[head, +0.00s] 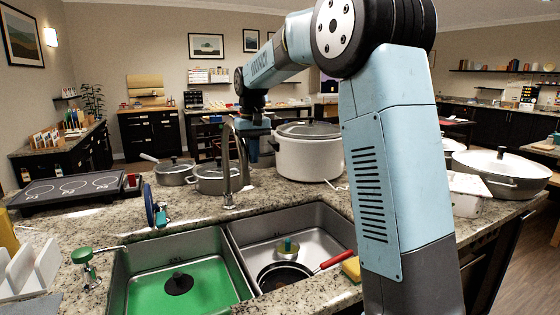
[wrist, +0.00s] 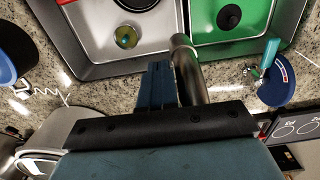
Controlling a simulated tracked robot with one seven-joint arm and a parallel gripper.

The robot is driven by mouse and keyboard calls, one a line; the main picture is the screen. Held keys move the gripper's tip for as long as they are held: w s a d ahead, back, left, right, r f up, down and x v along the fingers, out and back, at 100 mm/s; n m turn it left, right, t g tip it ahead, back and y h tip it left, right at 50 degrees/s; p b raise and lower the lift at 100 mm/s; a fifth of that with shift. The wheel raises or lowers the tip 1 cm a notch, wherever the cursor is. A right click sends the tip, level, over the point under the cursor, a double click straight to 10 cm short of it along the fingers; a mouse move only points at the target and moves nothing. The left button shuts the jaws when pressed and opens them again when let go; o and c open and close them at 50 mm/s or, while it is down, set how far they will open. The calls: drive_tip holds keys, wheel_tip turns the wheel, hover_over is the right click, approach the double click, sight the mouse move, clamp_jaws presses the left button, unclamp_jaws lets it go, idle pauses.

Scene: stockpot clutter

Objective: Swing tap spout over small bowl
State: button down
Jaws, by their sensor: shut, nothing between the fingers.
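The silver gooseneck tap (head: 242,160) rises from the counter behind the double sink. In the wrist view the tap spout (wrist: 188,68) points towards the divider between the two basins. My gripper (head: 253,158) is shut and empty, beside the tap in the head view. In the wrist view its blue fingers (wrist: 157,82) are just left of the spout; I cannot tell whether they touch it. A dark pan (head: 284,276) with a red handle and a round green item (head: 288,247) are in the right basin.
The left basin (head: 180,283) has a green bottom and a black drain piece. A large white pot (head: 308,155) and two smaller pots (head: 217,179) (head: 174,172) stand behind the sink. A blue disc-shaped item (head: 151,205) stands at the sink's back left.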

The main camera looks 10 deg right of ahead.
drive_tip(key=shift+s+a, duration=0.4)
drive_tip(key=shift+a, duration=0.4)
drive_tip(key=a, duration=0.8)
drive_tip(key=shift+s, duration=0.4)
